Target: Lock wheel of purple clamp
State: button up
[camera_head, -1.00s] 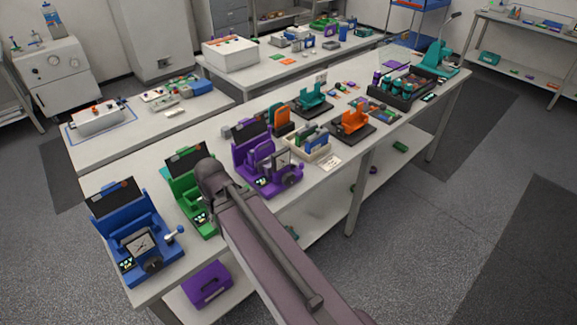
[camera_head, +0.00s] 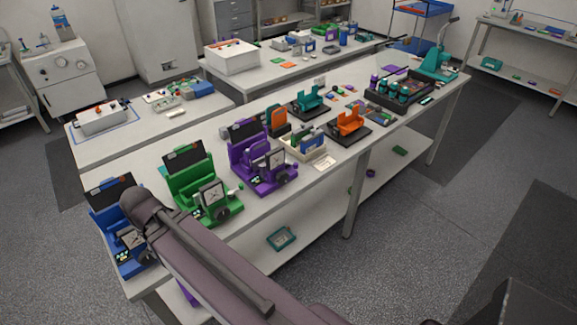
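The purple clamp (camera_head: 257,160) stands upright on the long table, between the green clamp and the tray of cards. Its square plate and a dark round wheel (camera_head: 277,180) are on its front right side. The wheel is too small to tell whether it is locked. My arm comes up from the lower right and ends at the left, in front of the blue clamp, well left of the purple clamp. The fingers of my gripper do not show in this view. Nothing of mine touches the purple clamp.
The green clamp (camera_head: 200,188) and the blue clamp (camera_head: 118,225) stand to the left, the blue one partly behind my arm. A card tray (camera_head: 303,148) and an orange holder (camera_head: 349,121) stand to the right. The floor (camera_head: 430,235) at the right is clear.

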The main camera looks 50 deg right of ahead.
aim_at(295, 165)
jog(key=u, duration=0.15)
jog(key=k, duration=1.6)
jog(key=z, duration=1.1)
jog(key=i, duration=0.9)
jog(key=u, duration=0.05)
